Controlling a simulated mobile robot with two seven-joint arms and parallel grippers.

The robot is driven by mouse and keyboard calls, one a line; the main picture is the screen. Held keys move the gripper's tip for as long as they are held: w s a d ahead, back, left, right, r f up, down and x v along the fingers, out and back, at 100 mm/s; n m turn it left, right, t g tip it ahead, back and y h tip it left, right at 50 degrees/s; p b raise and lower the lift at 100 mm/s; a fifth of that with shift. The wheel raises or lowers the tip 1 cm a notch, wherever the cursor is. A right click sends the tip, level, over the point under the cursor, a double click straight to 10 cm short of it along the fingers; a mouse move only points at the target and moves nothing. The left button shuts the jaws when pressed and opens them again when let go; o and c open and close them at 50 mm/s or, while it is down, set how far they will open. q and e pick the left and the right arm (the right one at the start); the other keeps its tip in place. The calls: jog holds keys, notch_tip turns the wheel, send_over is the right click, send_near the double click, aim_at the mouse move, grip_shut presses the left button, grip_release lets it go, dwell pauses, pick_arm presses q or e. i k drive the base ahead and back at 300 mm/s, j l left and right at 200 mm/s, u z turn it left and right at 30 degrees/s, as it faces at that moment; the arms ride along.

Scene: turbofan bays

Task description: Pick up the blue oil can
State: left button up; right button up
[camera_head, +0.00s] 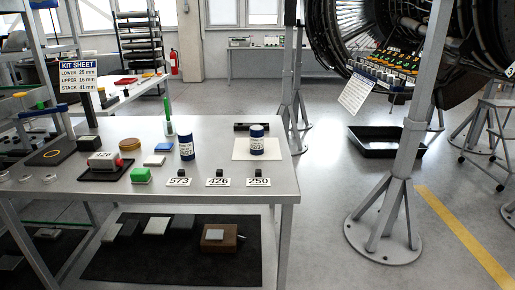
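Two blue cylindrical cans stand upright on the grey workbench (225,192). One blue can (186,147) is near the middle, behind the 573 card. The other blue can (257,140) stands on a white square sheet (241,152) near the right end. Both have white labels too small to read surely, so I cannot tell which one is the oil can. Neither of my grippers is in view.
A metal stand (386,228) rises right of the bench; floor between is clear.

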aim_at(185, 137)
jog(key=i+l+u, duration=0.2)
jog(key=i, duration=0.25)
jog(key=i+l+u, duration=0.1)
jog(key=i+u, duration=0.15)
jog(key=i, duration=0.25)
